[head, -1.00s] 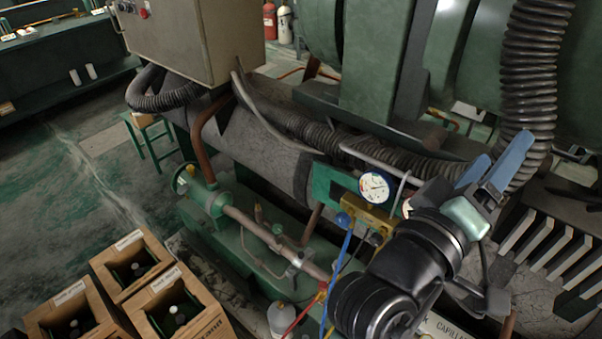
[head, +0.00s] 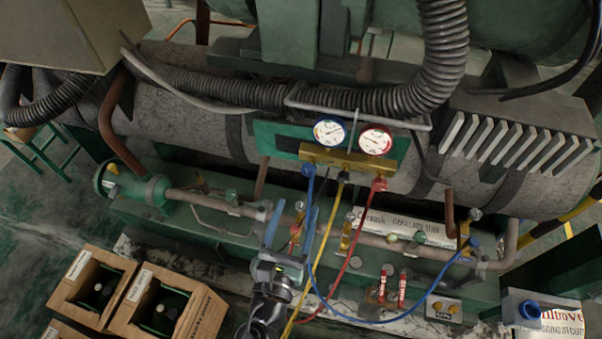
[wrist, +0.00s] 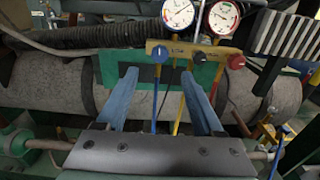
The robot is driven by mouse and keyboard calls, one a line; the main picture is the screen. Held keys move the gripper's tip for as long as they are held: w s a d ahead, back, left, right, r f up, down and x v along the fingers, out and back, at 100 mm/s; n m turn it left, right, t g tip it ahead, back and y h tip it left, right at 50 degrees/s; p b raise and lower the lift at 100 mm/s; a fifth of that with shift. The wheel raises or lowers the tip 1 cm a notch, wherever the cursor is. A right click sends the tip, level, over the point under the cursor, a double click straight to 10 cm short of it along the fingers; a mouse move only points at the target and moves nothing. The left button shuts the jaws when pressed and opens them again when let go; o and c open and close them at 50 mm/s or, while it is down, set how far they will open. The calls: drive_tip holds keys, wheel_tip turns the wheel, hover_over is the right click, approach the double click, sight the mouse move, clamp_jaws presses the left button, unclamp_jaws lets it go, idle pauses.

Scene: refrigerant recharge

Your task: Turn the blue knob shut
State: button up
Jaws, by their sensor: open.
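The blue knob (head: 308,170) is at the left end of the brass manifold block (head: 352,160), below the blue-rimmed gauge (head: 329,132). In the wrist view the blue knob (wrist: 160,53) appears just above the space between my fingertips, apart from them. My gripper (head: 289,212) is open and empty, below and a little left of the knob in the head view. Its two blue fingers point toward the manifold in the wrist view (wrist: 160,76). A black knob (wrist: 199,57) and a red knob (wrist: 236,62) sit farther right on the block.
Blue, yellow and red hoses (head: 347,248) hang from the manifold beside my gripper. A pipe with valves (head: 235,210) runs across below. Wooden crates (head: 165,305) stand at lower left. A grey conduit (head: 270,90) passes above the gauges.

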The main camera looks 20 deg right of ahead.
sight(307, 174)
drive_tip(key=x, duration=0.9)
drive_tip(key=shift+p, duration=0.4)
clamp_jaws()
